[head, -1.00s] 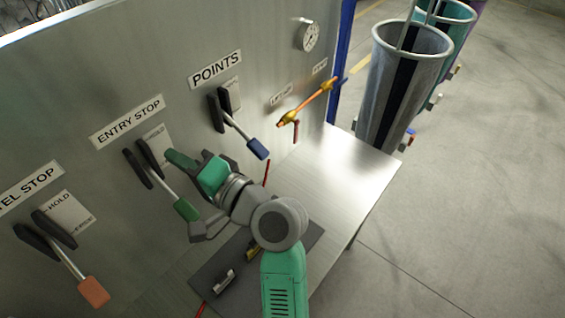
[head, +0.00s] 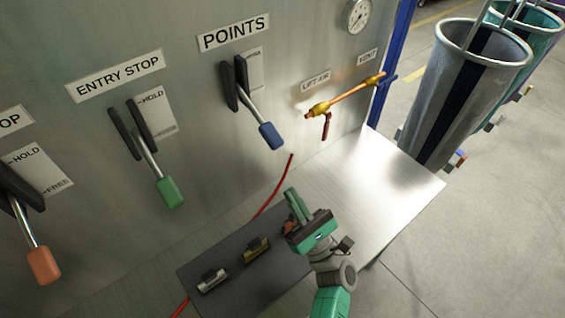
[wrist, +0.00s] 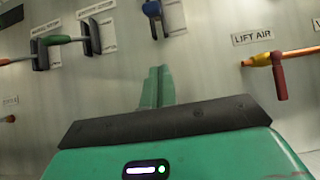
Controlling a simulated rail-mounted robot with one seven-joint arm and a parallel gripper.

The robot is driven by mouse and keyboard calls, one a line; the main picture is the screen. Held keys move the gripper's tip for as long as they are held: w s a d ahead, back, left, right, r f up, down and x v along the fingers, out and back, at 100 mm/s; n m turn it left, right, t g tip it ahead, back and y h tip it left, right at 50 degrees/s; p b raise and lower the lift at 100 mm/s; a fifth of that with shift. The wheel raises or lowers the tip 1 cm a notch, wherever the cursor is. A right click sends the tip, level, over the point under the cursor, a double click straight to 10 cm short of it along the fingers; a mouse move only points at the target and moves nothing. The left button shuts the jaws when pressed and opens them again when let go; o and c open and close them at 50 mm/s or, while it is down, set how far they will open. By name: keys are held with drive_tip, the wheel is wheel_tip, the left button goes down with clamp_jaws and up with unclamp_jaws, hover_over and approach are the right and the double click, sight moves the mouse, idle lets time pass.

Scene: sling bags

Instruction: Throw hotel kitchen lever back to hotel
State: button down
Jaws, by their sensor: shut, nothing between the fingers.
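Three levers hang from a steel panel, all with handles angled down and toward me. The blue-handled lever (head: 271,136) is under the POINTS label (head: 233,33). The green-handled lever (head: 169,193) is under ENTRY STOP (head: 115,76). The orange-handled lever (head: 43,265) is at the left edge, under a label cut off to "OP" (head: 12,121). No label reading "hotel kitchen" shows. My gripper (head: 292,203) is shut and empty above the bench, below and apart from the blue handle. In the wrist view its green fingers (wrist: 156,87) lie together, pointing at the panel.
A copper LIFT AIR pipe (head: 350,94) with a red handle (head: 327,127) is right of the levers. A dark pad (head: 235,268) with small metal fittings lies on the bench (head: 395,195). Tall bins (head: 450,95) stand beyond the bench's right end.

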drive_tip(key=w+a+r+p, duration=0.3)
drive_tip(key=w+r, duration=0.1)
drive_tip(key=r, duration=0.5)
drive_tip(key=shift+w+a+r, duration=0.2)
drive_tip(key=shift+w+r, duration=0.2)
